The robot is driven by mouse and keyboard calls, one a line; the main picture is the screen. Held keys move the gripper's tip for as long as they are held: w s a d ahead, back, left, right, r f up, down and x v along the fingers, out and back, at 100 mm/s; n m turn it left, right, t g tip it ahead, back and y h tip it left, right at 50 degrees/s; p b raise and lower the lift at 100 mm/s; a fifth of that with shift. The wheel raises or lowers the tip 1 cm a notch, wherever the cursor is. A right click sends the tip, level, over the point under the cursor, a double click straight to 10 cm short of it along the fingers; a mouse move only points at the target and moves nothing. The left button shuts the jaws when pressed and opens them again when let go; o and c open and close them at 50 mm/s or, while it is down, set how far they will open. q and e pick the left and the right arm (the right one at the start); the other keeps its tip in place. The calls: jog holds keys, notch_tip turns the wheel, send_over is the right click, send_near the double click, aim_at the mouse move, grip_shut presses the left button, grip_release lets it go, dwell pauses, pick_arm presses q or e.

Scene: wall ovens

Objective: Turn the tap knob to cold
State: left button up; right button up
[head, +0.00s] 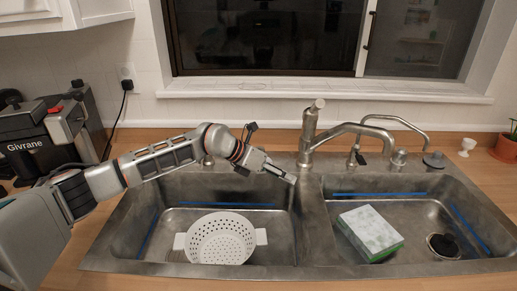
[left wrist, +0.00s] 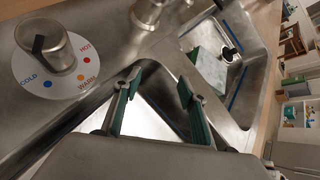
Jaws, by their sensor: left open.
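The tap knob (left wrist: 43,47) is a short metal cylinder with a black mark. It stands on a white round dial (left wrist: 62,88) with a blue dot at COLD, orange at WARM and red at HOT. I cannot tell exactly which label the mark points to. In the head view, my left arm passes in front of the counter left of the faucet and the knob is not clear. My left gripper (head: 283,174) is over the sink divider, near the faucet base. Its two fingers (left wrist: 157,100) are spread and empty, apart from the knob, which lies to their upper left. My right gripper is not in view.
The metal faucet (head: 308,135) rises behind the divider, its spout reaching right. The left basin holds a white colander (head: 222,240); the right holds a green-and-white sponge (head: 370,232) near the drain (head: 443,245). A coffee machine (head: 45,135) stands at the left.

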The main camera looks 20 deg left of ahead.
pick_arm(q)
jog(key=w+a+r+n+g+y+p, duration=0.1)
jog(key=w+a+r+n+y+p, duration=0.25)
jog(key=a+r+n+y, duration=0.4)
jog(key=shift+y, duration=0.65)
jog(key=w+f, duration=0.1)
jog(key=w+a+f, duration=0.1)
jog(key=w+f, duration=0.1)
jog(key=w+a+f, duration=0.1)
jog(key=f, duration=0.1)
jog(key=shift+w+f, duration=0.2)
jog(key=shift+w, duration=0.1)
jog(key=shift+w+f, duration=0.2)
jog(key=shift+f, duration=0.3)
jog(key=shift+a, duration=0.1)
jog(key=c, duration=1.1)
